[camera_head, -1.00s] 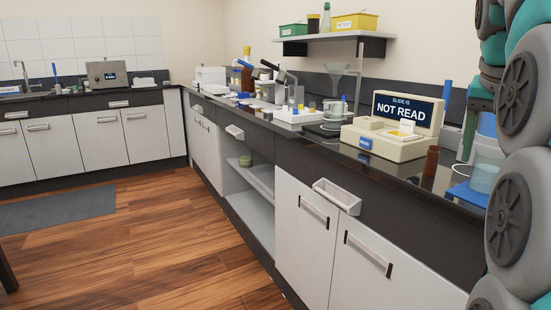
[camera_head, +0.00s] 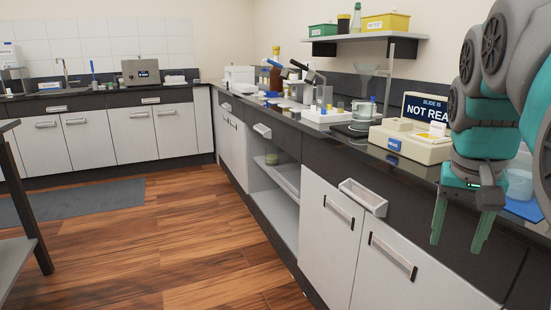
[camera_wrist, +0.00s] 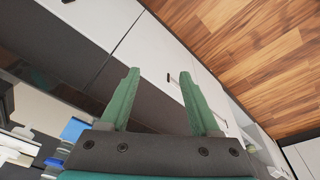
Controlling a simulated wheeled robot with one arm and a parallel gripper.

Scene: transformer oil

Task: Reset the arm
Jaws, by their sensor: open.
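My gripper (camera_head: 459,226) hangs at the right of the head view, its two green fingers pointing down and spread apart. It is open and nothing is between the fingers. It is in front of the counter's drawer fronts, near the counter edge. My teal and grey arm bends above it and covers part of the slide reader's screen. In the wrist view the gripper (camera_wrist: 156,88) shows both green fingers apart, with cabinet fronts and wooden floor beyond.
The counter (camera_head: 345,154) holds a cream slide reader (camera_head: 412,141), a microscope and labware. A blue mat (camera_head: 524,209) lies right of my gripper. A wall shelf (camera_head: 362,38) holds bins. The wooden floor (camera_head: 170,245) is open.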

